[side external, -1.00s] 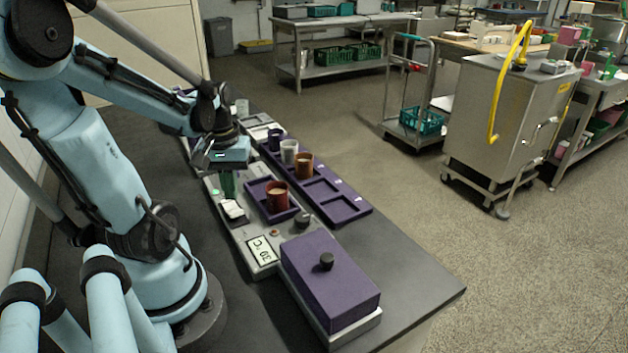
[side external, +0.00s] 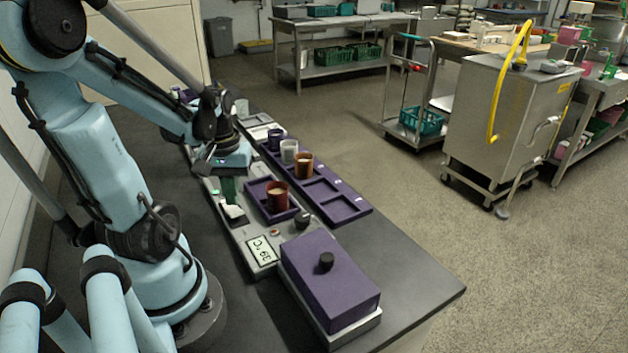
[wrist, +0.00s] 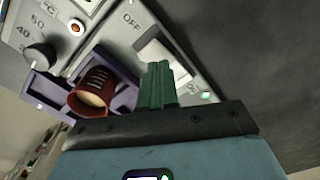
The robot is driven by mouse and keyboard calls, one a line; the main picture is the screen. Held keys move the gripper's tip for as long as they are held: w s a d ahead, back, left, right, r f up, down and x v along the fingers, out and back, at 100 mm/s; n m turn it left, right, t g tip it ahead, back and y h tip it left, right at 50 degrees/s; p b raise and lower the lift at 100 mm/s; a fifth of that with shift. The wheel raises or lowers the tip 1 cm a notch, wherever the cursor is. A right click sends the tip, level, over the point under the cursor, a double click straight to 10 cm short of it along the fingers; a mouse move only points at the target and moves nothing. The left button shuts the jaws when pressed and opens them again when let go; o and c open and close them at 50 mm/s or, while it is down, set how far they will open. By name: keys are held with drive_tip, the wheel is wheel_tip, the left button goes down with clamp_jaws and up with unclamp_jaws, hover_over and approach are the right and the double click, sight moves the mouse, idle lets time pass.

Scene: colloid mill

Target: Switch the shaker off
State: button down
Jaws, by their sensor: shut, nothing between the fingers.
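The shaker (side external: 250,238) is a grey unit on the dark bench with a display reading 39 °C. Its white rocker switch (side external: 233,211) also shows in the wrist view (wrist: 160,60), beside the word OFF (wrist: 131,20). A small green light (wrist: 207,96) is lit near the switch's other end. My gripper (side external: 229,196) has green fingers, shut and empty, just above the switch. In the wrist view the fingers (wrist: 157,80) partly cover the switch; I cannot tell whether they touch it. A purple tray (side external: 282,217) on the shaker holds a red-brown cup (side external: 277,196).
The shaker has a black knob (side external: 303,219) and an orange button (side external: 275,233). A purple rack (side external: 345,208) with several cups lies behind. A purple block (side external: 330,275) with a black knob stands in front. The bench's front right is clear.

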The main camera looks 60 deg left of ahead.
sight(234, 211)
drive_tip(key=shift+f, duration=1.25)
idle(0.6)
drive_tip(key=shift+r, duration=3.55)
drive_tip(key=w+d+r+m+t, duration=0.1)
drive_tip(key=w+d+m+t, duration=0.2)
drive_tip(key=w+d+m, duration=0.3)
drive_tip(key=w+d+r+m+t, duration=0.2)
drive_tip(key=w+d+m+t, duration=0.2)
drive_tip(key=d, duration=0.8)
drive_tip(key=shift+w+r+m, duration=0.25)
drive_tip(key=shift+w+m, duration=0.75)
drive_tip(key=shift+w, duration=0.2)
